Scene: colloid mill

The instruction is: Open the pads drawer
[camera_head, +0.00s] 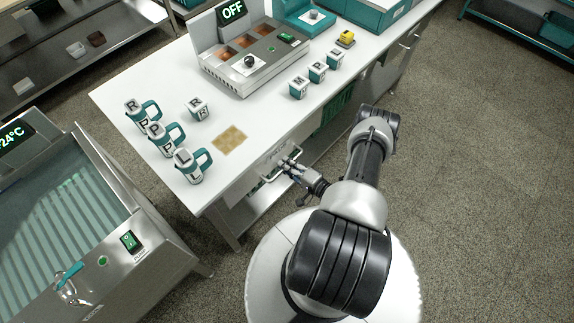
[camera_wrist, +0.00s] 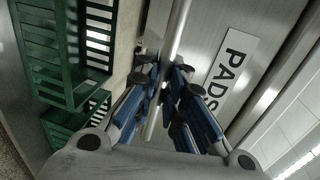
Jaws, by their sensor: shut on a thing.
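The pads drawer (camera_wrist: 210,50) has a metal front with a white label reading "PADS" (camera_wrist: 228,72) in the wrist view. Its bar handle (camera_wrist: 178,30) runs between my fingers. My gripper (camera_wrist: 165,85) is shut on the handle, with blue-sided fingers on both sides of the bar. In the head view my gripper (camera_head: 287,165) is at the front edge of the white table (camera_head: 240,185), at the drawer handle (camera_head: 268,178). The drawer looks shut or nearly so; my gripper hides part of its front.
Green crates (camera_wrist: 65,45) sit beside the drawer, under the table. On the tabletop stand several lettered teal-and-white mugs (camera_head: 190,165), small lettered cubes (camera_head: 299,88), a tan pad (camera_head: 230,138) and a machine reading "OFF" (camera_head: 245,65). A steel bath (camera_head: 130,240) stands at left.

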